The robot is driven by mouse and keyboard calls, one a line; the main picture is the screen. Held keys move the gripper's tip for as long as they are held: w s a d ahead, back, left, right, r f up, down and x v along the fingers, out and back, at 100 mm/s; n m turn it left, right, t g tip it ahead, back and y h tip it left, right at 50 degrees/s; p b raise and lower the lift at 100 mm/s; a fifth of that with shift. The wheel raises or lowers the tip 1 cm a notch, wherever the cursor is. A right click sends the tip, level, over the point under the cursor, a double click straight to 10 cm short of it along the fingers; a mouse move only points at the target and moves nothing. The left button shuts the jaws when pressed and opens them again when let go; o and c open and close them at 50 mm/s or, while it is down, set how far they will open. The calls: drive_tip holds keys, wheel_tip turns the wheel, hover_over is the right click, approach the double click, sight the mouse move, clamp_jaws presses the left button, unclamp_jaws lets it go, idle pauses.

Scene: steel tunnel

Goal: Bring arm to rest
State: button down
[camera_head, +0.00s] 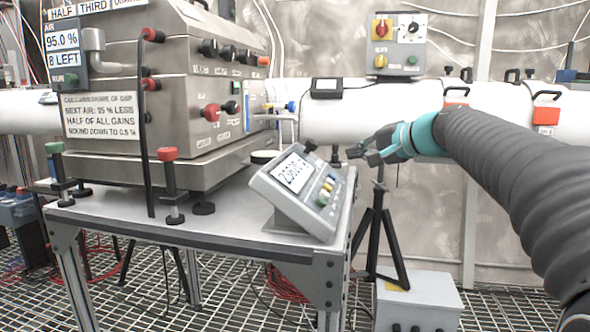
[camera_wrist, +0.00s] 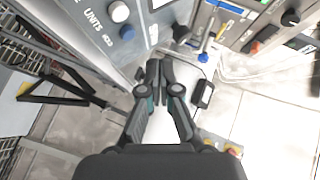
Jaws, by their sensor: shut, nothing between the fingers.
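My gripper (camera_head: 366,153) is at the end of my arm, right of centre in the head view, pointing left. It hangs in the air just right of the tilted grey display unit (camera_head: 302,190) on the table's right edge. In the wrist view, my gripper (camera_wrist: 159,70) has its two dark fingers together and nothing between them. The arm, in a dark ribbed sleeve, comes in from the right edge of the head view and stretches toward the table.
A steel machine (camera_head: 190,85) with knobs stands on the table (camera_head: 130,222). A panel with switches (camera_head: 397,45) is above the pipe.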

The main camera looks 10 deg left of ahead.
drive_tip(key=s+d+f+n+g+h, duration=0.1)
drive_tip(key=s+d+f+g+h, duration=0.2)
drive_tip(key=f, duration=0.5)
drive_tip(key=s+d+f+n+h, duration=0.1)
drive_tip(key=s+d+f+h, duration=0.15)
drive_tip(key=s+f, duration=0.4)
drive_tip(key=s+d+f+n+h+p, duration=0.1)
drive_tip(key=s+d+f, duration=0.2)
drive_tip(key=s, duration=0.6)
drive_tip(key=s+d+f+n+h+p, duration=0.1)
drive_tip(key=s+d+f, duration=0.3)
drive_tip(key=s, duration=0.5)
drive_tip(key=s+d+f+n+h+p, duration=0.1)
drive_tip(key=s+d+f+h, duration=0.2)
drive_tip(key=s, duration=0.6)
wheel_tip(320, 180, down, 2)
drive_tip(key=shift+s+d+g, duration=0.3)
drive_tip(key=shift+s+d, duration=0.1)
drive_tip(key=shift+d, duration=0.3)
